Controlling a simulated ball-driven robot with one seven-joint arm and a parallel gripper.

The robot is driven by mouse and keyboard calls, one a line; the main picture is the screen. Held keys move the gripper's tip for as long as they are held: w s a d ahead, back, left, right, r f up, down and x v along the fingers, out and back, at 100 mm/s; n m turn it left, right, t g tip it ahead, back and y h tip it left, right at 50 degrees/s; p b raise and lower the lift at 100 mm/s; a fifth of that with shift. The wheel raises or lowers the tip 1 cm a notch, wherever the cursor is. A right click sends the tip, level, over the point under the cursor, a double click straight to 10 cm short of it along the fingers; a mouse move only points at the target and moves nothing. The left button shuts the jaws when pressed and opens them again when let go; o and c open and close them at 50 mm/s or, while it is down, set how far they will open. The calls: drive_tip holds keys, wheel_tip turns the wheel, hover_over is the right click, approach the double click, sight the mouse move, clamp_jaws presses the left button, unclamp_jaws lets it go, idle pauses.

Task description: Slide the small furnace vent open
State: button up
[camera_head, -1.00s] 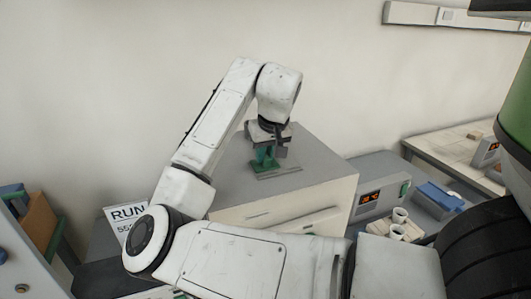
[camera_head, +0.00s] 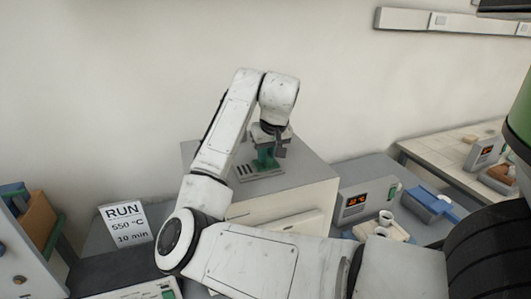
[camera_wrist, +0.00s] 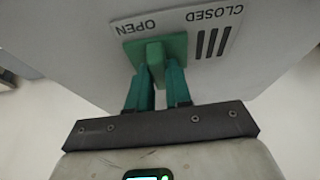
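The small furnace (camera_head: 295,170) stands on the bench. Its vent plate, with dark slots (camera_head: 246,170), lies on the top. In the wrist view, the green vent slider (camera_wrist: 178,42) sits beside the OPEN mark. The slots (camera_wrist: 212,42) by the CLOSED mark are uncovered. My gripper (camera_wrist: 158,75) points down at the top, its green fingers on either side of the slider's raised knob (camera_wrist: 155,52). The fingers look closed against the knob. In the head view my gripper (camera_head: 266,162) is over the right part of the plate, and the slider is largely hidden by it.
A sign reading RUN, 550 °C, 10 min (camera_head: 126,226) stands left of the furnace. To the right are a controller with a red display (camera_head: 356,201), white crucibles (camera_head: 385,218) and a blue object (camera_head: 430,202). A wall is behind the furnace.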

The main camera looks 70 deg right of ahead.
drive_tip(key=o, duration=0.4)
drive_tip(key=shift+s+d+f, duration=0.15)
drive_tip(key=shift+s+f, duration=0.1)
drive_tip(key=shift+s, duration=0.1)
drive_tip(key=shift+o, duration=0.2)
drive_tip(key=shift+r, duration=0.15)
drive_tip(key=v, duration=1)
drive_tip(key=shift+r, duration=0.45)
